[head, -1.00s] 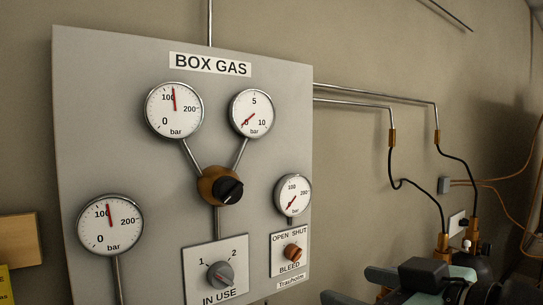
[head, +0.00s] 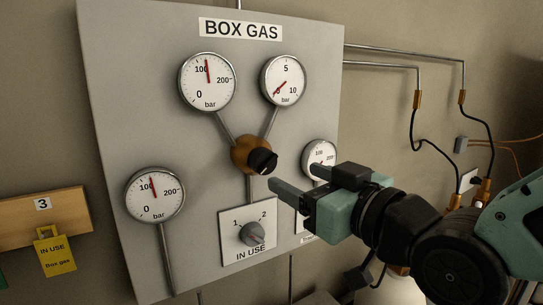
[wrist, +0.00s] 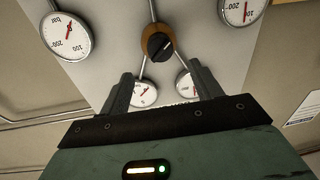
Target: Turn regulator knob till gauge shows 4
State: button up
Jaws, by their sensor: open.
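The black regulator knob (head: 263,161) sits on a brass regulator body (head: 243,154) on the grey BOX GAS panel. The 0–10 bar gauge (head: 283,78) is above it to the right, its red needle at about 0. The 0–200 bar gauge (head: 207,82) at upper left reads about 100. My gripper (head: 295,187) is open and empty, in front of the panel, below and right of the knob in the head view. In the wrist view the knob (wrist: 161,49) appears beyond and between the two fingers (wrist: 160,88), apart from them.
The IN USE selector (head: 253,233) is below the regulator. A lower-left gauge (head: 154,195) and a small right gauge (head: 318,158) are on the panel. My gripper partly hides the BLEED plate.

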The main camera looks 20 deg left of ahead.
aim_at(270, 164)
jog(key=p+x, duration=0.3)
jog(key=x, duration=0.4)
jog(key=shift+w+a+r, duration=0.1)
jog(key=shift+w+a, duration=0.35)
jog(key=shift+a, duration=0.1)
jog(key=c, duration=1)
